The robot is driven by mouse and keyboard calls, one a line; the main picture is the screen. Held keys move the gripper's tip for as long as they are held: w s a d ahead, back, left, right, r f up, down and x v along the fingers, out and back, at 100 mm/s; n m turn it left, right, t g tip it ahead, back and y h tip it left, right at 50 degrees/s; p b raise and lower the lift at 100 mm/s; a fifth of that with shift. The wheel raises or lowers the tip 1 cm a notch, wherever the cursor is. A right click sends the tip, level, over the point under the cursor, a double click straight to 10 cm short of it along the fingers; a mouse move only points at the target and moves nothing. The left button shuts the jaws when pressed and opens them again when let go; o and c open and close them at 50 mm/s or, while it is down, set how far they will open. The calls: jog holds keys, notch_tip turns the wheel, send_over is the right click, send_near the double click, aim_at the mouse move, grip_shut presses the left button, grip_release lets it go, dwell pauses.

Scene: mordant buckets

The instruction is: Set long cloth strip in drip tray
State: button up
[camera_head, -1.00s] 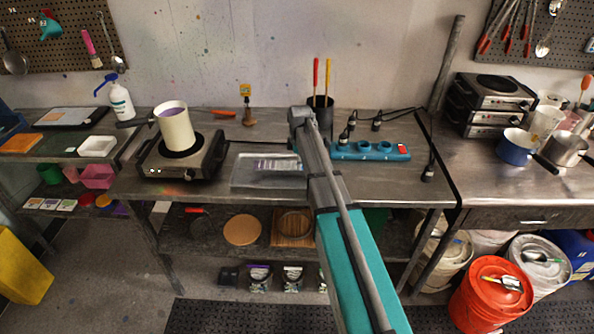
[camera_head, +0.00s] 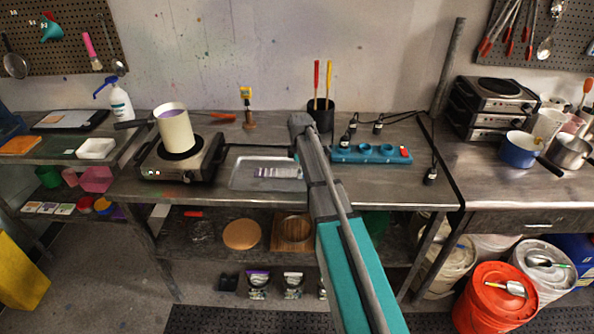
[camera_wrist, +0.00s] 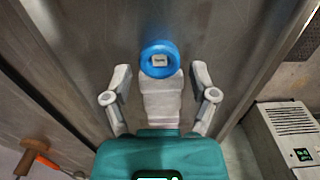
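The long cloth strip (camera_head: 278,172) is a pale band with purple marks. In the head view it lies flat within the shallow metal drip tray (camera_head: 238,181), towards the tray's right side. The tray rests on the steel table, just right of the hot plate. My gripper (camera_wrist: 161,72) shows in the wrist view with its two fingers spread apart and no cloth between them. Bare metal is behind it. In the head view my arm hides the gripper and reaches over the table beside the tray's right end.
A hot plate (camera_head: 150,168) carries a white pot (camera_head: 175,130) left of the tray. A teal block (camera_head: 368,153) with cables stands to the right. A black cup (camera_head: 321,118) holds red and yellow sticks at the back. The table front left of my arm is clear.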

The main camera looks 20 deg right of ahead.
jog(key=shift+r, duration=0.1)
dwell(0.4)
notch_tip(320, 180, up, 12)
jog(key=p, duration=1.2)
dwell(0.7)
jog(key=shift+s, duration=0.1)
jog(key=s+a+m, duration=0.4)
jog(key=s+m, duration=0.3)
jog(key=s, duration=0.6)
jog(key=s+a+m, duration=0.4)
jog(key=s+m, duration=0.3)
jog(key=s, duration=0.6)
jog(key=shift+s+a, duration=0.15)
jog(key=shift+s, duration=0.25)
